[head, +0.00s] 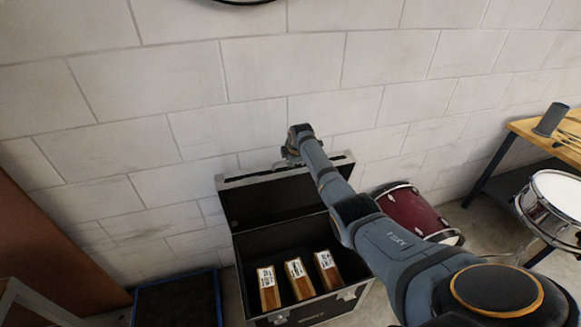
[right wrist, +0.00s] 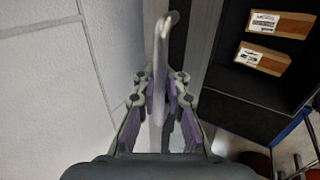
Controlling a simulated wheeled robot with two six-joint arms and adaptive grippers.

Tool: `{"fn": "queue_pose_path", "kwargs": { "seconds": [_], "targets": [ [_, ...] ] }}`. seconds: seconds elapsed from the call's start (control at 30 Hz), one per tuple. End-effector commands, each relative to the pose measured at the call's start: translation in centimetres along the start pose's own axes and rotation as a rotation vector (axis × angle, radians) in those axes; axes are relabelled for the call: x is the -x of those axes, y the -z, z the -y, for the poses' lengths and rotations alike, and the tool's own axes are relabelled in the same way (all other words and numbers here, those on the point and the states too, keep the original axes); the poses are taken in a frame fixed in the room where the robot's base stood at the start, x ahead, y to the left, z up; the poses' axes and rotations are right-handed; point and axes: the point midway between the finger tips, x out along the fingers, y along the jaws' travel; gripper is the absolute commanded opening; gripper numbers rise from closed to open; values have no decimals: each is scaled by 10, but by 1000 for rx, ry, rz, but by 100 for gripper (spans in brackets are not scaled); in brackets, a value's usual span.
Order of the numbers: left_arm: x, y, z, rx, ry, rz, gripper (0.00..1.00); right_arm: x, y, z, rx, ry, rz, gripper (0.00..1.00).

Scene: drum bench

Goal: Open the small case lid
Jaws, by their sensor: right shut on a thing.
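The small case (head: 310,310) is black with metal edges and stands against the wall. Its lid (head: 265,203) is open and stands about upright at the back of the case. My right gripper (head: 288,160) is at the lid's top edge, partly hidden by its own wrist. In the right wrist view the fingers of my right gripper (right wrist: 161,88) are closed on a light metal handle (right wrist: 160,50) beside the lid edge (right wrist: 200,40). My left gripper is not in view.
Three labelled wooden blocks (head: 298,280) stand inside the case. A red drum (head: 412,211) lies to the right. Further right are a snare drum (head: 558,200) and a wooden-topped table (head: 530,127). A blue-edged dark bin (head: 178,300) stands left. The wall (head: 180,100) is close behind the lid.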

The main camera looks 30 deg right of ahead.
Motion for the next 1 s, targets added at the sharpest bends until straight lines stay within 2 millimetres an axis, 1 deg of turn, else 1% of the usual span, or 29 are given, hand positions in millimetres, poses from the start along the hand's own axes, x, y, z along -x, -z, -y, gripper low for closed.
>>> {"fn": "queue_pose_path", "kwargs": {
  "seconds": [0.1,0.5,0.53,0.63,0.7,1.0],
  "targets": [
    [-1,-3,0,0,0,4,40,0,-2,-2,0,0,3,0],
    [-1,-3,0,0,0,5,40,1,-1,-4,0,-3,3,0],
    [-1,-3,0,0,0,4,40,1,-1,-4,0,-3,3,12],
    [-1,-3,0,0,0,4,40,1,-1,-4,0,-3,2,26],
    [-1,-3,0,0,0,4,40,0,-1,-3,0,-2,2,33],
    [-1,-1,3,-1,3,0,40,0,0,-2,0,0,0,33]
  ]
}}
